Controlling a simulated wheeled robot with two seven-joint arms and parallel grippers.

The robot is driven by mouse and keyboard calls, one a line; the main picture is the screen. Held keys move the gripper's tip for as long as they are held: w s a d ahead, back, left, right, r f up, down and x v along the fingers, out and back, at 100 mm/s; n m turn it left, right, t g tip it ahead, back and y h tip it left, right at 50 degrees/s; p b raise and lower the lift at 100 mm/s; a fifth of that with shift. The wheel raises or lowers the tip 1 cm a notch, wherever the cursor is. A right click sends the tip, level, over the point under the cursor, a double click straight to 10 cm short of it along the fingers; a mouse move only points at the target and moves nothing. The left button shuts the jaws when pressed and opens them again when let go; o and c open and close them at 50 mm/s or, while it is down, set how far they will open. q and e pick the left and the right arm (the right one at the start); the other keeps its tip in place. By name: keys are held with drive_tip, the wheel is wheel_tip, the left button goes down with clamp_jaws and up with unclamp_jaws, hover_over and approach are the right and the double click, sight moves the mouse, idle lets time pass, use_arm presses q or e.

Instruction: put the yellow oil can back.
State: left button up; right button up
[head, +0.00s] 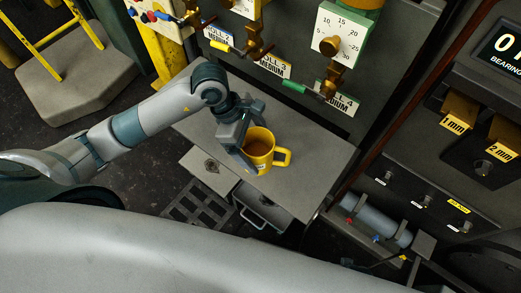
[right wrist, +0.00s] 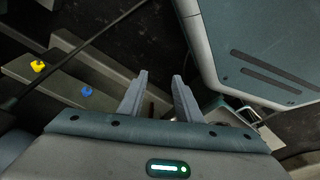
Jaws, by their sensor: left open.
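The yellow oil can (head: 262,152), shaped like a mug with a brownish inside, stands upright on the grey tabletop (head: 315,165). Its handle points right. My left gripper (head: 243,142) is open at the can's left side and hides part of its wall. I cannot tell whether the fingers touch the can or reach around it. My right gripper (right wrist: 157,98) shows in the right wrist view with its two fingers apart and nothing between them. It does not show clearly in the head view.
Behind the table is a machine panel with brass valves and a round-scale gauge (head: 341,36). An open drawer (head: 265,213) sits below the table's front edge. A grey cylinder (head: 375,218) lies on a rack at right. Bare tabletop is right of the can.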

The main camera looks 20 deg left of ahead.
use_arm(q)
drive_tip(key=v, duration=0.8)
drive_tip(key=shift+a+r, duration=0.1)
drive_tip(key=shift+r, duration=0.25)
use_arm(e)
drive_tip(key=shift+a+r, duration=0.1)
drive_tip(key=shift+r, duration=0.5)
drive_tip(key=shift+w, duration=0.2)
drive_tip(key=shift+w+r, duration=0.15)
drive_tip(key=shift+w, duration=0.5)
drive_tip(key=shift+s, duration=0.1)
drive_tip(key=shift+s+f, duration=0.2)
drive_tip(key=shift+s, duration=0.6)
